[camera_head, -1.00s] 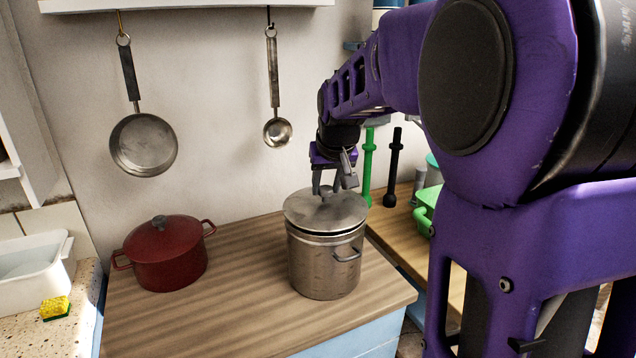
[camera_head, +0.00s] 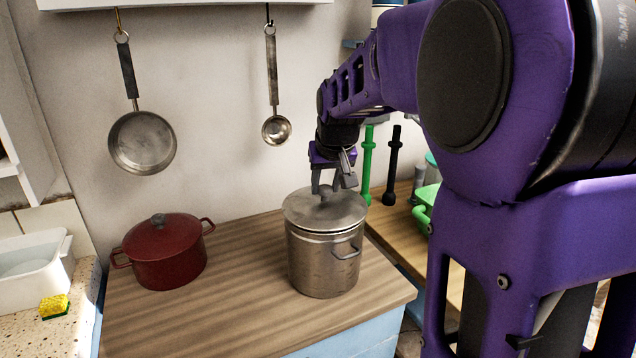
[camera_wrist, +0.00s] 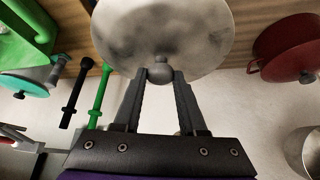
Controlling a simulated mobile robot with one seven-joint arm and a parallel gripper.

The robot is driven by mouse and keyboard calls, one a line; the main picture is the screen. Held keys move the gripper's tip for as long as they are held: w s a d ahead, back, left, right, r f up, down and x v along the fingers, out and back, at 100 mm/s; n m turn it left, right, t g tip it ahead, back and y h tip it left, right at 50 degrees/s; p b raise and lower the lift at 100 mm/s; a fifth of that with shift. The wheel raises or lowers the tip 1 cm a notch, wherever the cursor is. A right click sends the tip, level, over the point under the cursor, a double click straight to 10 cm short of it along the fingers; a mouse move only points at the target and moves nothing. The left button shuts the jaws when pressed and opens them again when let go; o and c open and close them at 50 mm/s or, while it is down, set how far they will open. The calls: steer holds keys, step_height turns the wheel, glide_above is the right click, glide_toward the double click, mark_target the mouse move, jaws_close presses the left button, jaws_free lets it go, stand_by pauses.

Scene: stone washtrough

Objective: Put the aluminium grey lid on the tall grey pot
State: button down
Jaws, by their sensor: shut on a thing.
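The tall grey pot (camera_head: 322,263) stands on the wooden counter, with a side handle facing right and front. The aluminium grey lid (camera_head: 312,212) lies level over the pot's mouth and looks seated on the rim. It also fills the upper middle of the wrist view (camera_wrist: 175,35). My gripper (camera_head: 327,190) is above the lid, with its fingers shut on the lid's round knob; the knob shows between the fingertips in the wrist view (camera_wrist: 160,73). The pot's inside is hidden by the lid.
A red lidded pot (camera_head: 165,255) stands to the left on the wooden counter (camera_head: 235,300). A pan (camera_head: 142,142) and a ladle (camera_head: 276,130) hang on the wall behind. A green container (camera_head: 427,205) and upright green and black tools are at right.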

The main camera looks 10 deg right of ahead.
steer(key=shift+f, duration=0.2)
stand_by(0.4)
jaws_free()
stand_by(0.6)
steer(key=shift+r+p, duration=2.55)
steer(key=shift+r, duration=0.95)
